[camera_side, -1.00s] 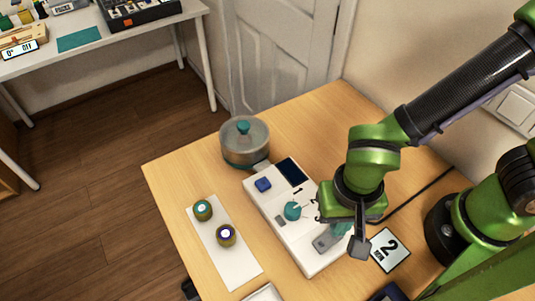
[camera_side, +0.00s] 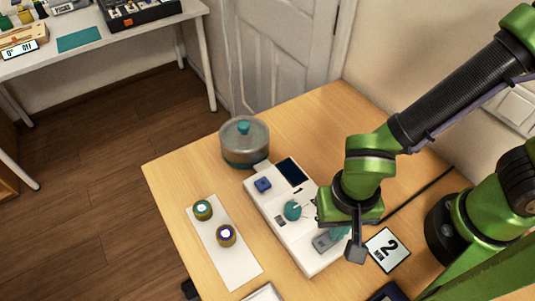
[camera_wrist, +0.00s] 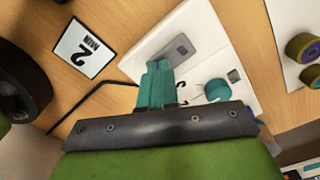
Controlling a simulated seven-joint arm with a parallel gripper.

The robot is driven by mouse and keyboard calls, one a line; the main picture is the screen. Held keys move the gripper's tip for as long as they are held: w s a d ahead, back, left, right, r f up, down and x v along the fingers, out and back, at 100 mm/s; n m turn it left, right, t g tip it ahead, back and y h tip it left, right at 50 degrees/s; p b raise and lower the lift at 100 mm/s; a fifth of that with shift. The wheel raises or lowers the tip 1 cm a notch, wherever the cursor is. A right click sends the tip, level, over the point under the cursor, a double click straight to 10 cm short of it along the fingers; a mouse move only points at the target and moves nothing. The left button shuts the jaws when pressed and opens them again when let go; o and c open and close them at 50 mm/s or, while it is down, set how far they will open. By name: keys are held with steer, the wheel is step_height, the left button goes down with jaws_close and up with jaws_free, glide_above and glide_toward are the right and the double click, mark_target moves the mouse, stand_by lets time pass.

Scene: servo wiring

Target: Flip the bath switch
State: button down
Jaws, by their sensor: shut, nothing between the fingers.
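A white panel (camera_side: 300,250) lies on the wooden table; it also shows in the wrist view (camera_wrist: 206,35). A grey switch plate (camera_side: 326,242) sits near its front end, and I take it for the bath switch; no label is readable. In the wrist view the plate (camera_wrist: 178,50) lies just beyond my fingertips. My gripper (camera_wrist: 158,66) is shut and empty, its teal fingers side by side above the panel. In the side view the gripper partly hides the plate, and I cannot tell whether the fingertips touch it.
The panel carries a teal knob (camera_side: 292,210), a blue button (camera_side: 263,184) and a dark screen (camera_side: 291,171). A lidded pot (camera_side: 245,145) stands behind it. Two round pieces (camera_side: 226,236) rest on a white mat (camera_side: 237,271) at left. A "2" card (camera_side: 388,250) lies right.

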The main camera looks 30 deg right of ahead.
steer(key=shift+f, duration=0.15)
steer(key=shift+r, duration=3.55)
steer(key=n, duration=0.2)
steer(key=shift+s+d+n, duration=0.1)
steer(key=shift+n, duration=0.2)
steer(key=w+d+r+t+y, duration=0.1)
steer(key=w+d+r+t, duration=0.2)
steer(key=d+r, duration=0.3)
steer(key=w+d+r+t+y, duration=0.1)
steer(key=w+d+r+t, duration=0.3)
steer(key=d, duration=1)
step_height(320, 180, up, 3)
steer(key=shift+w+d+r, duration=0.1)
steer(key=shift+w+d, duration=0.15)
steer(key=shift+w, duration=0.45)
